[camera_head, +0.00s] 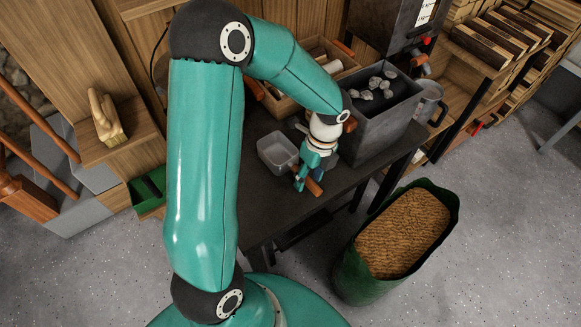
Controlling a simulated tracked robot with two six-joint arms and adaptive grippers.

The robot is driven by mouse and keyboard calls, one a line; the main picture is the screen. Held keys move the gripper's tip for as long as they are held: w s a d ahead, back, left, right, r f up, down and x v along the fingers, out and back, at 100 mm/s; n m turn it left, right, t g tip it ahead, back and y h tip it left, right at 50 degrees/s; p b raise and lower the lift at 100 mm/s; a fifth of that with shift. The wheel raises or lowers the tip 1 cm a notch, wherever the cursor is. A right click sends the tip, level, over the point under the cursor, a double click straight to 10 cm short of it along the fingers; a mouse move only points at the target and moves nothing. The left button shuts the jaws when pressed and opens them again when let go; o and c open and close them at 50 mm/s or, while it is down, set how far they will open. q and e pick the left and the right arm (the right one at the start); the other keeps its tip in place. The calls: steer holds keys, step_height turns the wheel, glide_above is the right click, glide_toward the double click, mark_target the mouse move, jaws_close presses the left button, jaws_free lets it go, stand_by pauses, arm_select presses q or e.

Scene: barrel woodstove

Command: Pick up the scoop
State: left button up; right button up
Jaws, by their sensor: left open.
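A scoop with a pale grey, open-topped pan (277,152) lies on the dark tabletop. A brown wooden handle shows at the lower right of my gripper, in line with the pan; the join between them is hidden. My left gripper (304,179) is open and comes down over the handle, just right of the pan. I cannot tell whether its fingers touch the handle. My right gripper is not in view.
A grey bin (382,112) with pale lumps in it stands close right of the gripper. A wooden tray (279,105) lies behind. A green sack of pellets (348,262) stands on the floor at the right. The table's front part is clear.

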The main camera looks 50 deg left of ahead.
arm_select(q)
steer(key=shift+s+f, duration=0.2)
steer(key=shift+f, duration=0.75)
steer(key=shift+c, duration=0.2)
jaws_close()
steer(key=shift+r, duration=0.1)
